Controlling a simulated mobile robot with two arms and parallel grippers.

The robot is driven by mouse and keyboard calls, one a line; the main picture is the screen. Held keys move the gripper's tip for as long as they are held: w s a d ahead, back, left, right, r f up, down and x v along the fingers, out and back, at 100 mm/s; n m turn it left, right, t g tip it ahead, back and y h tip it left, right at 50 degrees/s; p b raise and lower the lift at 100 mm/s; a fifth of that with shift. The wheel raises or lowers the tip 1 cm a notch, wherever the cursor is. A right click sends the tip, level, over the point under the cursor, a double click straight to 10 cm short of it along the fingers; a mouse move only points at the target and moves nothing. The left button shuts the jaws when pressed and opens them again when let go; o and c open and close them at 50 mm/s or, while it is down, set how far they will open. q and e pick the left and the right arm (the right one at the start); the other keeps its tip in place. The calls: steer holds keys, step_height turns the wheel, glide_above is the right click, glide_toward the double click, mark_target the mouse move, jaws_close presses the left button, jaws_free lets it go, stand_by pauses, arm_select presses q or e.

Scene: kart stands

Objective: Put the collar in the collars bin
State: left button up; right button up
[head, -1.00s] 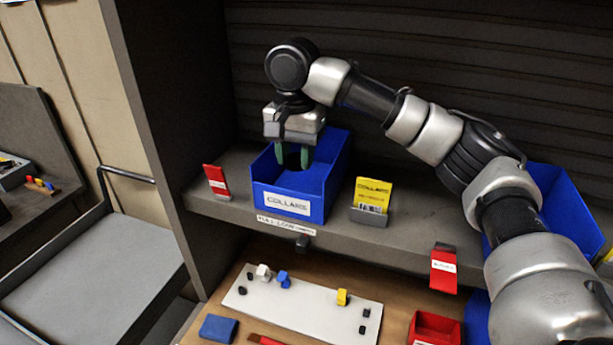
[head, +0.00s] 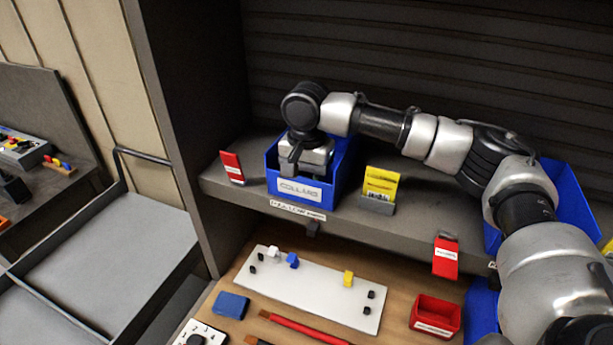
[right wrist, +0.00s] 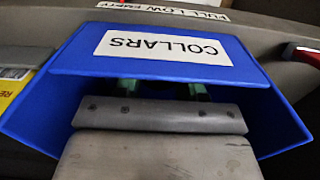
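The blue collars bin (head: 340,175) stands on the shelf, with a white COLLARS label on its front. In the right wrist view the bin's front wall (right wrist: 230,72) shows with its label upside down. My right gripper (head: 305,158) is lowered into the bin, its fingers hidden behind the front wall in the head view. In the right wrist view the green fingers of the gripper (right wrist: 162,91) stand apart inside the bin, mostly covered by the gripper body. The space between them is dark, so I cannot tell whether a collar is there. My left gripper is out of view.
A red card (head: 232,167) and a yellow card in a holder (head: 380,188) flank the bin. Below the shelf, a white board (head: 310,290) carries small blocks and pegs. A blue block (head: 231,305) and a red bin (head: 435,316) lie on the wooden surface.

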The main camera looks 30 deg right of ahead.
steer(key=o, duration=0.3)
steer(key=shift+o, duration=0.2)
steer(key=shift+r, duration=0.1)
step_height(320, 180, up, 12)
steer(key=b, duration=0.3)
